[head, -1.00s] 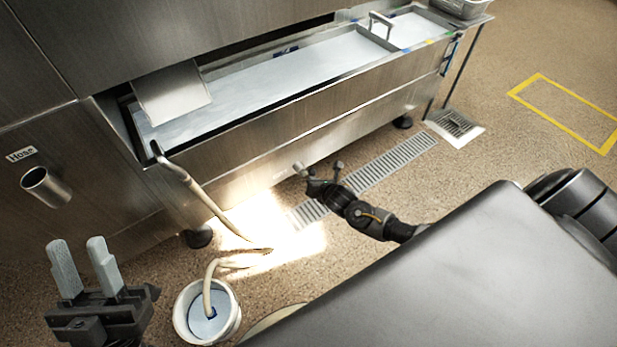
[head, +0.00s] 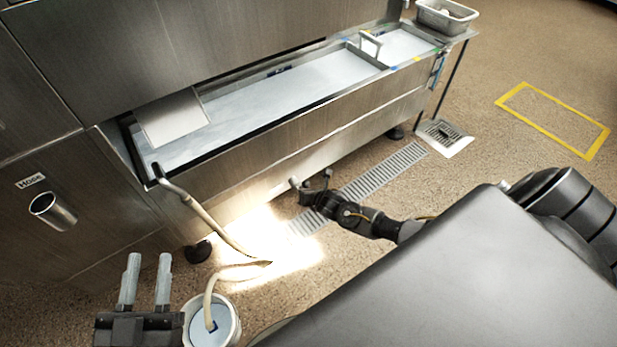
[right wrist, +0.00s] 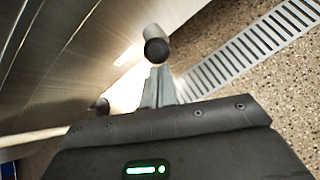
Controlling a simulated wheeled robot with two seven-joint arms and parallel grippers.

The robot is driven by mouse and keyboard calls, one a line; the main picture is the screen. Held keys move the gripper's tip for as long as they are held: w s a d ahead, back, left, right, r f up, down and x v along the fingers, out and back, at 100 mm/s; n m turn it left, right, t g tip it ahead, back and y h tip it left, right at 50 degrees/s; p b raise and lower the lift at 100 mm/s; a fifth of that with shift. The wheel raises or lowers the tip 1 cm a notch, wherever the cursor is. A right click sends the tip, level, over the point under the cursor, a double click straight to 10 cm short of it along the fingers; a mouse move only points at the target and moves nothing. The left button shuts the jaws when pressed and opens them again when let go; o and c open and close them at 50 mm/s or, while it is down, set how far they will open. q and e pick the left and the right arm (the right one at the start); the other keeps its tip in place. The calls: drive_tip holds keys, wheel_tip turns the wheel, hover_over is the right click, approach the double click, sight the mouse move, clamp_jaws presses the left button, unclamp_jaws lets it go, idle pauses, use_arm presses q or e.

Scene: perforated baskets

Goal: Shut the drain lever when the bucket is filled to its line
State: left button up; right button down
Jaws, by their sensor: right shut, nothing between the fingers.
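The white bucket (head: 233,326) stands on the floor at the bottom left of the head view. Pale liquid with a dark blue patch shows inside; I cannot make out a fill line. A beige hose (head: 211,220) runs from the basin's corner into it. A grey stub with a round end (head: 294,183), apparently the drain lever, shows below the basin; its dark end (right wrist: 156,50) is in the right wrist view. My right gripper (head: 313,185) is shut and empty beside it, its fingertips (right wrist: 160,72) just below that end. My left gripper (head: 149,258) is open and empty beside the bucket.
The steel basin (head: 310,125) holds pale liquid and has a raised handle (head: 371,43) at its divider. A floor grate (head: 385,172) lies in front. A grey tub (head: 446,17) is at the back right. Floor near the yellow outline (head: 553,118) is clear.

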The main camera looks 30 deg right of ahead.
drive_tip(key=shift+s, duration=0.1)
